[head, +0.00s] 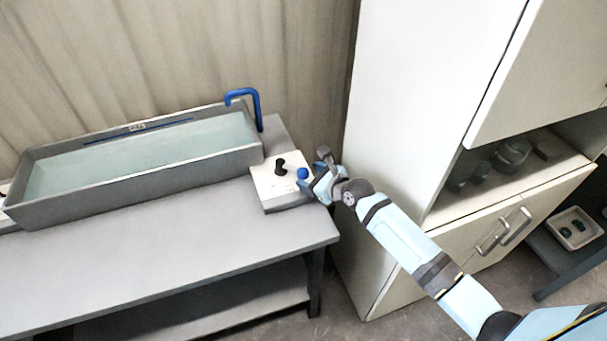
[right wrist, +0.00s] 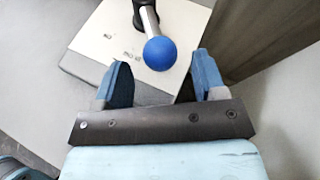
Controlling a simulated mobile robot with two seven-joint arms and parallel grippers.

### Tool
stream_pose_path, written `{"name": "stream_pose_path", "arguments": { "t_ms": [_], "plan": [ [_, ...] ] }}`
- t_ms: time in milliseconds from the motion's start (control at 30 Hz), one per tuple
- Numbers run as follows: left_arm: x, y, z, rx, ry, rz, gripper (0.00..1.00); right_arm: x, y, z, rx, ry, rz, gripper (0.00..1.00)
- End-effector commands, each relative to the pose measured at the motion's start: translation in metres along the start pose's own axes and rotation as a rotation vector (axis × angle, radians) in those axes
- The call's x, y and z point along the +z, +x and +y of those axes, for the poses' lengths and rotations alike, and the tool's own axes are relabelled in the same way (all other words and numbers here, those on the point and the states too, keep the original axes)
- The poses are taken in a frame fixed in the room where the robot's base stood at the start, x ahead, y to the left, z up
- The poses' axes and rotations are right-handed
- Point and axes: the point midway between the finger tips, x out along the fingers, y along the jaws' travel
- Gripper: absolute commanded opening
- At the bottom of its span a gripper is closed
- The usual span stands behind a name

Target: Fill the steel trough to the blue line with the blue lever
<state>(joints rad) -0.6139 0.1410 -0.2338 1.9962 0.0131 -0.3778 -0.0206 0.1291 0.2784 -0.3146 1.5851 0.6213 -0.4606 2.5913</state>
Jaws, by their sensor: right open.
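The steel trough (head: 190,177) sits on a grey bench in the head view and holds pale water (head: 145,155). A blue line (head: 100,139) with a small label runs along its inner back wall. The water surface lies near the line, but I cannot tell exactly how close. A blue spout (head: 258,108) hooks over its right end. The blue lever (head: 303,173) has a ball knob, also in the right wrist view (right wrist: 160,53), on a metal rod. My right gripper (head: 322,171) is open, its fingers (right wrist: 160,80) just short of the knob and apart from it. My left gripper is not in view.
A tall white cabinet (head: 400,110) stands close to the right of the box. The bench front (head: 170,245) is clear. A tray (head: 574,230) sits at far right.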

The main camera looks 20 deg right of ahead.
Motion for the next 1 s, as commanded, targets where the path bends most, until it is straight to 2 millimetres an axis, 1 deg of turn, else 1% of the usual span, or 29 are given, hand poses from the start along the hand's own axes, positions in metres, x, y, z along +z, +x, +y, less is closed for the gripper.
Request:
{"name": "stream_pose_path", "arguments": {
  "t_ms": [33, 100, 200, 333, 600, 667, 700, 867, 900, 1000],
  "plan": [
    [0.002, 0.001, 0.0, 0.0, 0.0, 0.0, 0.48, 0.0, 0.009, -0.001, -0.001, -0.002, 0.0, 0.64],
    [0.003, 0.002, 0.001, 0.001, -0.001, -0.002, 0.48, 0.0, 0.019, 0.0, 0.0, -0.001, 0.0, 0.64],
    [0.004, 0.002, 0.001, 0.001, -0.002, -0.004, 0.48, 0.0, 0.029, 0.0, 0.0, -0.001, 0.0, 0.64],
    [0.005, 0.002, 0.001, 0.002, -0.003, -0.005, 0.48, 0.0, 0.034, 0.0, 0.0, -0.001, 0.001, 0.64],
    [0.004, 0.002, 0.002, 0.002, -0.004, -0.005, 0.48, 0.0, 0.035, 0.0, 0.0, -0.001, 0.0, 0.64],
    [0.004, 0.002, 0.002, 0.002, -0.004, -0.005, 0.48, 0.0, 0.035, 0.0, 0.0, -0.001, 0.0, 0.51],
    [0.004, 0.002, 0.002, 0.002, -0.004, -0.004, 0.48, 0.0, 0.035, 0.0, 0.0, -0.001, 0.0, 0.41],
    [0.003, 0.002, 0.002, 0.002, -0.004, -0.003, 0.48, 0.0, 0.035, 0.0, 0.0, -0.001, 0.0, 0.05],
    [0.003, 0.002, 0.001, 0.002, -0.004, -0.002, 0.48, 0.0, 0.035, 0.0, 0.0, -0.001, 0.0, 0.0],
    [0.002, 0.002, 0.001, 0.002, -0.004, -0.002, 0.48, 0.0, 0.035, 0.0, 0.0, -0.001, 0.0, 0.0]
  ]
}}
